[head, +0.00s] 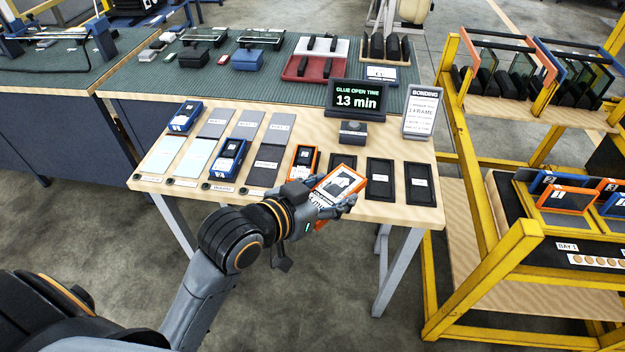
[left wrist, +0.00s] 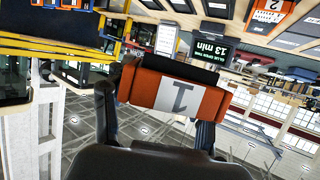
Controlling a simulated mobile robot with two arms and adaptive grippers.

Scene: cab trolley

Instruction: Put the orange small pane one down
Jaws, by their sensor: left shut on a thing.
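The orange small pane pack (head: 341,186) has a white and dark face with orange edges. It is held tilted just over the front edge of the wooden table. In the left wrist view its orange side with a white label "1" (left wrist: 178,97) faces the camera. My left gripper (head: 330,203) is shut on it, one finger at each side. A second orange pack (head: 304,161) lies on the table behind and left of it; it shows a "2" in the left wrist view (left wrist: 268,13). My right gripper is not in view.
The wooden table (head: 285,197) has dark empty-looking slots (head: 380,179) and (head: 419,183) at the right, blue packs (head: 227,159) and pale panes (head: 197,157) at left. A sign reading "13 min" (head: 357,99) stands behind. A yellow trolley (head: 468,185) stands close on the right.

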